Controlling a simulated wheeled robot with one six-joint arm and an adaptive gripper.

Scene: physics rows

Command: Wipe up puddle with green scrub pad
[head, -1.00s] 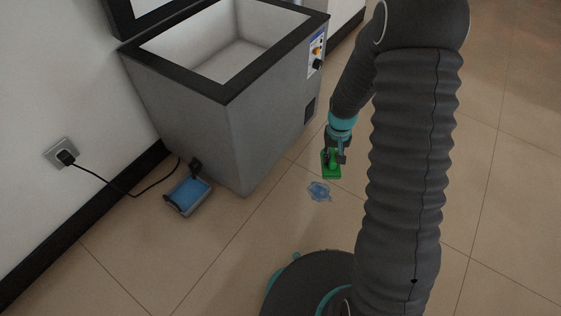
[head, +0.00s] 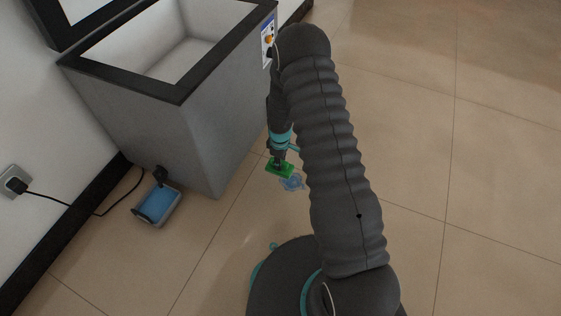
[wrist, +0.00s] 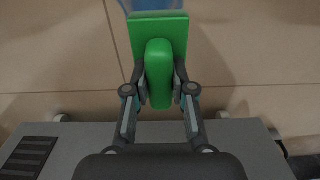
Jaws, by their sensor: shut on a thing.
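The green scrub pad (head: 279,170) is in my gripper (head: 277,160), low over the tiled floor. In the wrist view my gripper (wrist: 159,92) is shut on the handle of the green scrub pad (wrist: 160,24), with a finger on each side. The blue puddle (head: 292,183) lies on the floor just beside the pad, toward the lower right in the head view. In the wrist view a part of the puddle (wrist: 150,4) shows past the pad's far edge. I cannot tell whether the pad touches the floor.
A grey chest freezer (head: 185,135) with its lid open stands against the wall. A blue-filled tray (head: 157,205) sits on the floor by its corner. A black cord (head: 75,207) runs to a wall socket (head: 14,183). The floor at right is clear.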

